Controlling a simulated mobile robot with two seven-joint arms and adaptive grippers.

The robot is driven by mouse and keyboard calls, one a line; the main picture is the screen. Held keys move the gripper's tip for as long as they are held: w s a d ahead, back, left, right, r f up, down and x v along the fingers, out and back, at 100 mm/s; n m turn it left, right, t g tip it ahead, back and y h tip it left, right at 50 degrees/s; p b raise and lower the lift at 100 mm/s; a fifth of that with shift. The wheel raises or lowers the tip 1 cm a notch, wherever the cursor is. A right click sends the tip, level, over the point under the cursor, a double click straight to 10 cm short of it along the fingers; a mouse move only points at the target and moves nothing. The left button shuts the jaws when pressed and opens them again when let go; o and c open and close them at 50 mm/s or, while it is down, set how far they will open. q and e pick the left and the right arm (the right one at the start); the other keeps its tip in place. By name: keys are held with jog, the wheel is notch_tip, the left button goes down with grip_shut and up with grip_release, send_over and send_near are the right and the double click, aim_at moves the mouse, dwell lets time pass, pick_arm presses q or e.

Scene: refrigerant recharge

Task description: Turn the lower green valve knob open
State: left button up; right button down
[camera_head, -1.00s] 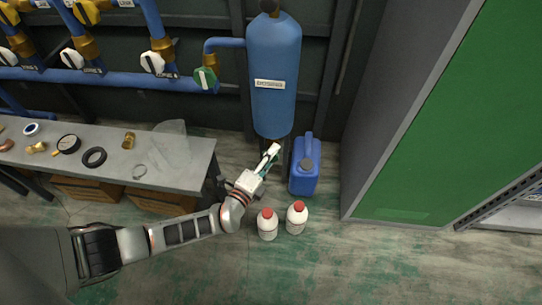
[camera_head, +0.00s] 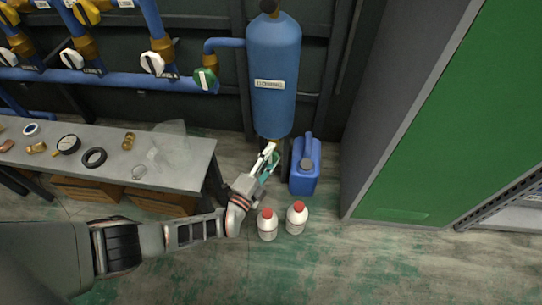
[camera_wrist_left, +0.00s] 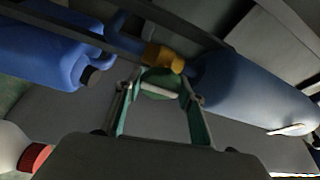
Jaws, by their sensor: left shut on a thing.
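The blue tank (camera_head: 272,80) stands upright against the back wall. My left gripper (camera_head: 268,160) is at its lower end. In the left wrist view, the lower green valve knob (camera_wrist_left: 160,75) with its white bar sits beside a brass fitting (camera_wrist_left: 164,58) near the tank's end (camera_wrist_left: 250,92). The green-sided fingers of my left gripper (camera_wrist_left: 160,90) are shut on this knob, one at each side. In the head view the knob is mostly hidden by the gripper. Another green knob (camera_head: 205,78) is higher up on the pipe left of the tank. My right gripper is not in view.
A blue jerrycan (camera_head: 305,170) stands close right of the gripper. Two white bottles with red caps (camera_head: 267,224) (camera_head: 297,217) stand on the floor below it. A grey workbench (camera_head: 110,160) with small parts is at left, and a green cabinet (camera_head: 460,120) at right.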

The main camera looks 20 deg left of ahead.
pick_arm(q)
jog(key=shift+w+r, duration=0.1)
jog(key=o, duration=1.1)
jog(key=shift+o, duration=0.2)
jog(key=s+a+f, duration=0.1)
jog(key=s, duration=1.1)
jog(key=shift+a, duration=0.15)
